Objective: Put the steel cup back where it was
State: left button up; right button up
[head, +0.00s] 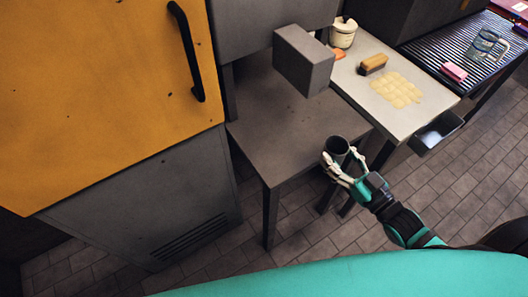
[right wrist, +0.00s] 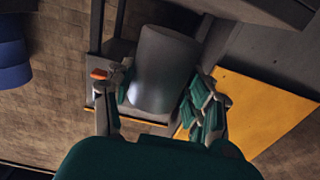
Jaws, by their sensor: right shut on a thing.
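The steel cup (head: 337,148) is a plain dark grey cylinder, open at the top, near the front right corner of the low grey table in the head view. My right gripper (head: 346,168) is around it, with its white and teal fingers on the cup's sides. In the right wrist view the cup (right wrist: 164,70) stands between the two fingers of the gripper (right wrist: 160,102). I cannot tell whether the cup touches the table. My left gripper is not in view.
The low grey table (head: 275,140) is bare, with a grey box-shaped part (head: 304,60) above it. A lighter side table (head: 420,75) holds a sponge-like block (head: 373,64), a cream jar (head: 343,32) and a yellowish tiled patch. An orange cabinet (head: 110,90) stands left.

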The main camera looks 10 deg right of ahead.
jog(key=w+a, duration=0.4)
jog(key=w, duration=0.1)
jog(key=shift+a+f+p, duration=0.1)
jog(key=shift+f+p, duration=0.1)
jog(key=shift+p, duration=0.2)
jog(key=w+a, duration=0.4)
jog(key=a, duration=0.1)
jog(key=shift+w+a+f+p, duration=0.1)
jog(key=shift+w+f+p, duration=0.15)
jog(key=shift+f+p, duration=0.1)
jog(key=shift+w+a+f, duration=0.1)
jog(key=shift+w+a, duration=0.3)
jog(key=shift+w, duration=0.05)
jog(key=f, duration=0.3)
jog(key=shift+w+a+f, duration=0.1)
jog(key=shift+w+a, duration=0.15)
jog(key=shift+a, duration=0.05)
jog(key=shift+f, duration=0.3)
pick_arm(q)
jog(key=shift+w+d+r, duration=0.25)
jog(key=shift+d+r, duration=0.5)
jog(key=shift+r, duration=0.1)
